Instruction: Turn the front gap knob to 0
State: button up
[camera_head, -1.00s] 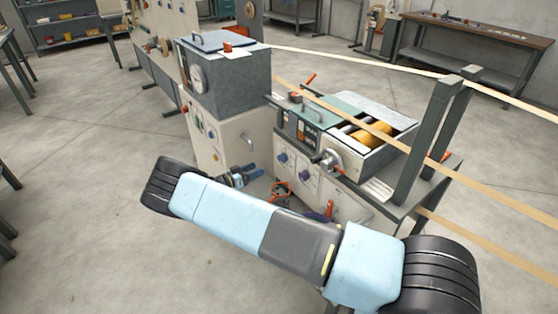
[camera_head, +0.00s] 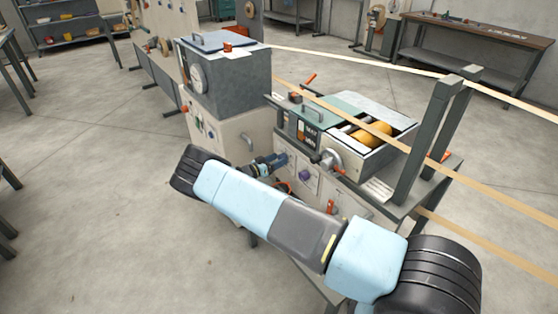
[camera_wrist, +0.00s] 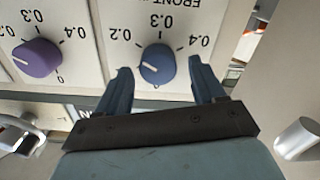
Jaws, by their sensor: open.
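The blue front gap knob (camera_wrist: 157,64) sits on a white panel (camera_wrist: 125,15) marked FRONT. Its dial has 0.2, 0.3 and 0.4 printed around it, seen inverted. My gripper (camera_wrist: 159,68) is open, with one finger on each side of the knob in the wrist view. I cannot tell whether the fingers touch it. In the head view my gripper (camera_head: 280,161) is at the machine's front panel and hides this knob.
A purple knob (camera_wrist: 37,58) with its own dial is close by; it also shows in the head view (camera_head: 305,175). A metal handle (camera_wrist: 298,138) sticks out at the right of the wrist view.

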jog(key=shift+w+d, duration=0.35)
jog(key=shift+d, duration=0.2)
jog(key=shift+c, duration=0.2)
jog(key=c, duration=1)
